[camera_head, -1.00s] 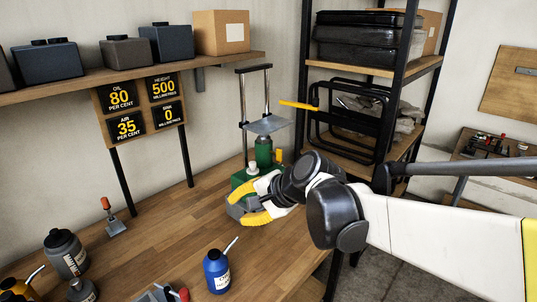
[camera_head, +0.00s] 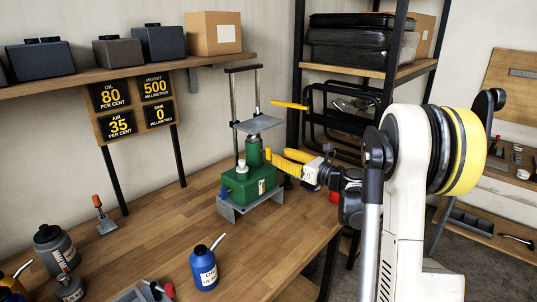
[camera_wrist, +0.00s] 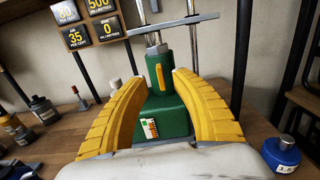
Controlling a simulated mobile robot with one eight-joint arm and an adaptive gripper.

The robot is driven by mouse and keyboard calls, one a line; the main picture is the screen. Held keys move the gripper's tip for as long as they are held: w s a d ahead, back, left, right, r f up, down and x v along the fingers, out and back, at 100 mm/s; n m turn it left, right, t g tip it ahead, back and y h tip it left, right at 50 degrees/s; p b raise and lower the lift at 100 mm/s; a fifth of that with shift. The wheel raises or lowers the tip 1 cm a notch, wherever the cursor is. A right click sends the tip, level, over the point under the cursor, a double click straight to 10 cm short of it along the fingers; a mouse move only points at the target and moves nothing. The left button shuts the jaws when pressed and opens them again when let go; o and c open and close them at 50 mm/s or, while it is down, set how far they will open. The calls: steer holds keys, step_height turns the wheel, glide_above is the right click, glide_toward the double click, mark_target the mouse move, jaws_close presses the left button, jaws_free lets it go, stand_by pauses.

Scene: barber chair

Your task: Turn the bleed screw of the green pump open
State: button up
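The green pump (camera_head: 262,186) stands upright on a grey bracket-like base on the wooden bench. It has a white cap (camera_head: 241,166) on top, a small blue knob (camera_head: 224,193) at its left end and a green cylinder. I cannot tell for sure which part is the bleed screw. My gripper (camera_head: 279,160) is at the pump's right side, with yellow fingers pointing left towards the cylinder. In the wrist view the fingers are spread and empty, with the pump (camera_wrist: 170,118) beyond and between them. A yellow bar (camera_wrist: 160,77) shows on its cylinder.
A grey plate (camera_head: 257,124) on two posts stands over the pump. A blue bottle (camera_head: 204,270) stands on the front of the bench. A red-handled tool (camera_head: 104,220) and grey bottles (camera_head: 56,249) are at left. A black-framed shelf (camera_head: 298,60) stands behind.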

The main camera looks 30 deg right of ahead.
mark_target(271, 152)
steer(key=b+x, duration=0.1)
steer(key=x, duration=0.5)
jaws_close()
